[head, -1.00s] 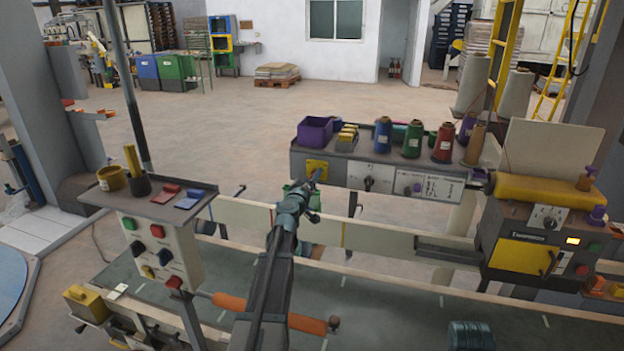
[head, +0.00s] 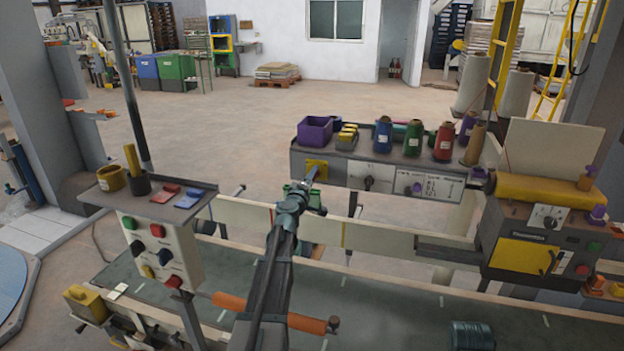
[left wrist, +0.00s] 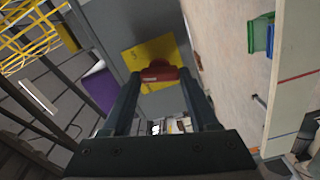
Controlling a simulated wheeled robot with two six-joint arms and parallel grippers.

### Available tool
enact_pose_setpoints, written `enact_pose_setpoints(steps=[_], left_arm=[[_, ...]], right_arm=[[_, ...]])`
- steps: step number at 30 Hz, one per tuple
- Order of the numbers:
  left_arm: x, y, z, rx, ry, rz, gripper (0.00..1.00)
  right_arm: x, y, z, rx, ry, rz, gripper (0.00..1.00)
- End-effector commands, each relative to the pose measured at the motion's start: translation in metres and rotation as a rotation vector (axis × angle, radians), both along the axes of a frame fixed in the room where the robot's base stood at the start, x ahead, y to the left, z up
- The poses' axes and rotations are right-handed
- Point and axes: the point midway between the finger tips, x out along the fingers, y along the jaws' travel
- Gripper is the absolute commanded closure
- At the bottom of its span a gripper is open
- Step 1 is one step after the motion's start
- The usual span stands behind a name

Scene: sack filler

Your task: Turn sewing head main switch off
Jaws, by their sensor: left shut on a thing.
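The main switch is a red handle (left wrist: 158,73) on a yellow plate (left wrist: 150,58), seen in the left wrist view. In the head view the yellow plate (head: 317,166) is at the left end of a grey panel box (head: 380,178). My left gripper (left wrist: 160,82) has its two dark fingers on either side of the red handle and is shut on it. In the head view my left gripper (head: 313,178) reaches the plate and covers most of the handle. The handle lies nearly crosswise in the wrist picture. My right gripper is not in view.
Thread cones, including a blue one (head: 383,135), and a purple bin (head: 315,131) stand on top of the panel box. A selector knob (head: 369,183) sits right of the plate. A control box (head: 160,247) stands left, the sewing head (head: 540,240) right.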

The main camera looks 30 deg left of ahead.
Motion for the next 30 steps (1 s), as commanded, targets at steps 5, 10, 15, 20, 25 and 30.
enact_pose_setpoints(steps=[5,10,15,20,25,30], left_arm=[[-0.0005,0.0005,-0.0009,-0.163,-0.039,0.001,0.96],[-0.0005,0.0005,-0.0015,-0.32,-0.077,0.001,0.96],[-0.0006,0.0004,-0.002,-0.477,-0.115,0.001,0.96],[-0.0007,0.0002,-0.0025,-0.621,-0.149,0.001,0.96],[-0.0007,0.0,-0.003,-0.761,-0.183,0.001,0.96],[-0.0007,-0.0004,-0.0034,-0.877,-0.211,0.001,0.96]], right_arm=[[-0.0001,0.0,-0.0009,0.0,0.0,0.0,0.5],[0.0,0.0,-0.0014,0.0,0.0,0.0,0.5],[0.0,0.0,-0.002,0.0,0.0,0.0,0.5],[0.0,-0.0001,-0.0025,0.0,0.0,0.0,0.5],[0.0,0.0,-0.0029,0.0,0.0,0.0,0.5],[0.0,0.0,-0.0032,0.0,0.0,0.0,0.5]])
